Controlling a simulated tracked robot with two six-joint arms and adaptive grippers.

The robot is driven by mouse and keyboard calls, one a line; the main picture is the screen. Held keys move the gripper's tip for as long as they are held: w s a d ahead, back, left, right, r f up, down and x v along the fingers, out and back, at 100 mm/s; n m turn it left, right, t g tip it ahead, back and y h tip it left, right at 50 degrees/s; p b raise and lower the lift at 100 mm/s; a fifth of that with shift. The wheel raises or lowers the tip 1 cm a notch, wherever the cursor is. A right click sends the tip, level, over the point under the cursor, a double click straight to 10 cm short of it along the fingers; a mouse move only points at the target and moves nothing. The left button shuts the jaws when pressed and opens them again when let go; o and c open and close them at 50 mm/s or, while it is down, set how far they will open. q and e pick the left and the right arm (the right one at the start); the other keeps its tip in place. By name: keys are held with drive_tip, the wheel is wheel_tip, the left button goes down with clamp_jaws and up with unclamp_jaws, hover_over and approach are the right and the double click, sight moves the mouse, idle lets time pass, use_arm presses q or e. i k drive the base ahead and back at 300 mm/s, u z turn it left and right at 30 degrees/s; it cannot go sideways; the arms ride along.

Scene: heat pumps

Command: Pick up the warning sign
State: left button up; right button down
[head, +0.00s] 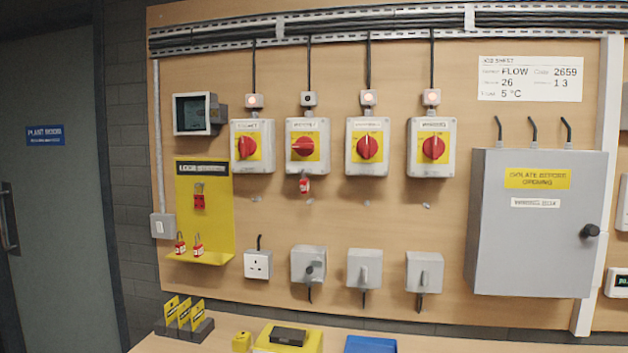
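Several small yellow sign-like cards with dark markings (184,312) stand upright in a dark holder (198,331) on the bench at the lower left. Their print is too small to read, so I cannot tell which one is the warning sign. A yellow label reading "isolate before opening" (537,178) is on the closed grey cabinet (500,235) at the right. Neither of my grippers is in view.
The wooden bench (430,345) shows along the bottom edge, with a small yellow block (242,341), a yellow case with a dark top (262,342) and a blue tray (370,345).

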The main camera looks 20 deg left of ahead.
sight(171, 313)
drive_tip(key=z, duration=1.6)
drive_tip(key=i, duration=0.1)
drive_tip(key=u, duration=3.15)
drive_tip(key=k, duration=0.8)
drive_tip(key=u, duration=0.2)
drive_tip(key=i, duration=0.8)
drive_tip(key=z, duration=0.35)
